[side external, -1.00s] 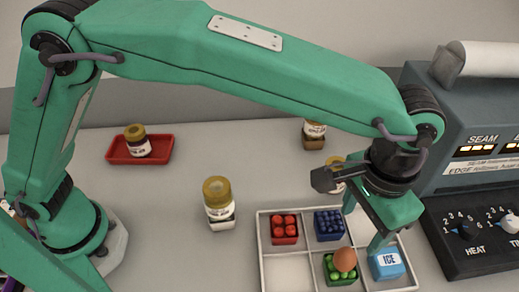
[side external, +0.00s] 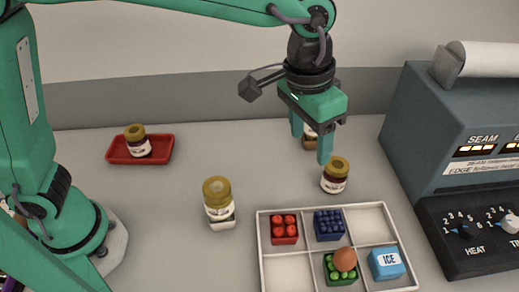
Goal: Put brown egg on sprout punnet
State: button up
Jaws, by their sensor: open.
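The brown egg (side external: 345,259) rests on top of the green sprout punnet (side external: 341,273), which sits in a front-row compartment of the white divided tray (side external: 283,271). My gripper (side external: 311,143) is open and empty. It hangs above and behind the tray, well apart from the egg, near the jar at the tray's back edge.
A red punnet (side external: 284,229), a blue punnet (side external: 329,225) and a blue ice box (side external: 386,263) share the tray. Jars stand at the tray's back (side external: 335,176), to its left (side external: 218,199) and on a red dish (side external: 113,151). A sealing machine (side external: 460,140) stands at right.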

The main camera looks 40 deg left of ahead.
jog(key=s+a+r+n+t, duration=0.1)
jog(key=s+a+r, duration=0.1)
jog(key=a, duration=0.7)
jog(key=s+a+r+n+t, duration=0.1)
jog(key=s+a+r, duration=0.1)
jog(key=a, duration=0.8)
jog(key=s+a+f+n+t+y, duration=0.1)
jog(key=s+a+f, duration=0.3)
jog(key=s+a, duration=0.5)
jog(key=shift+a+n+t, duration=0.7)
jog(key=shift+a+t, duration=0.1)
jog(key=shift+a, duration=0.45)
jog(key=shift+f, duration=0.1)
